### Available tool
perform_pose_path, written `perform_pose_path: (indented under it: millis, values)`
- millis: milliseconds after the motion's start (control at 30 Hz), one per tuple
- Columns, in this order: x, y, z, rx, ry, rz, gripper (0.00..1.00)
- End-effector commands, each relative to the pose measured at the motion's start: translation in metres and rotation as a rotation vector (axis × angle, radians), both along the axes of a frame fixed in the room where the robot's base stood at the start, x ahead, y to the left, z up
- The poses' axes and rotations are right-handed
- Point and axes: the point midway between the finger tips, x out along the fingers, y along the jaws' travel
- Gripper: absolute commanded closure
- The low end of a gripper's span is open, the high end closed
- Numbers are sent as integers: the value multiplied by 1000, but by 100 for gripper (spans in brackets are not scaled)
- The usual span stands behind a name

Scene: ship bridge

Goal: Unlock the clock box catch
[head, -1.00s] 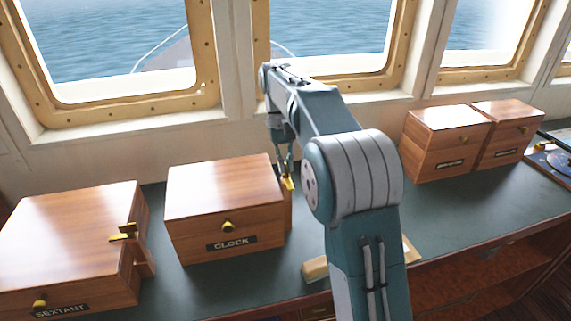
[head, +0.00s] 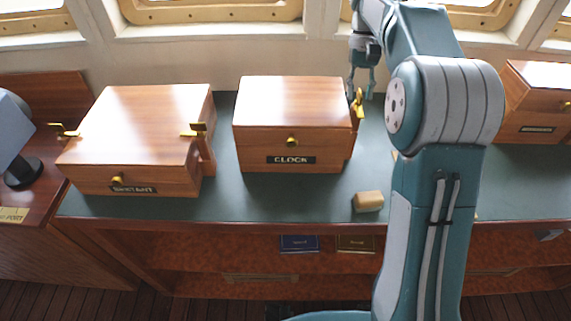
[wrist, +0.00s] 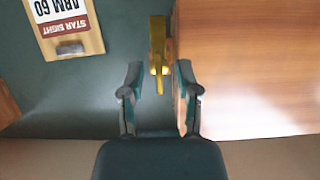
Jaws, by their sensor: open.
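The clock box (head: 292,102) is a closed wooden box with a brass knob and a CLOCK label, standing on the green counter. Its brass catch (head: 358,104) is on the box's right side, and also shows upright in the wrist view (wrist: 157,45). My gripper (head: 360,96) is open, just beside that right side, at the catch. In the wrist view the open fingers (wrist: 158,78) point toward the catch, whose narrow lower tip lies between them. The right finger is close to the box wall (wrist: 250,65). Whether either finger touches the catch I cannot tell.
The sextant box (head: 140,125) with brass catches stands to the left. A small wooden block (head: 368,201) lies in front on the counter (head: 230,205). Another box (head: 535,112) is beyond my arm. A STAR SIGHT board (wrist: 70,30) lies beside the clock box.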

Motion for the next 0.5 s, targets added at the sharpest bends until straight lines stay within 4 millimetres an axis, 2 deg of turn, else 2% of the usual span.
perform_pose_path:
  millis: [500]
  values:
    - [-1, -2, 1, 0, 0, -513, 58]
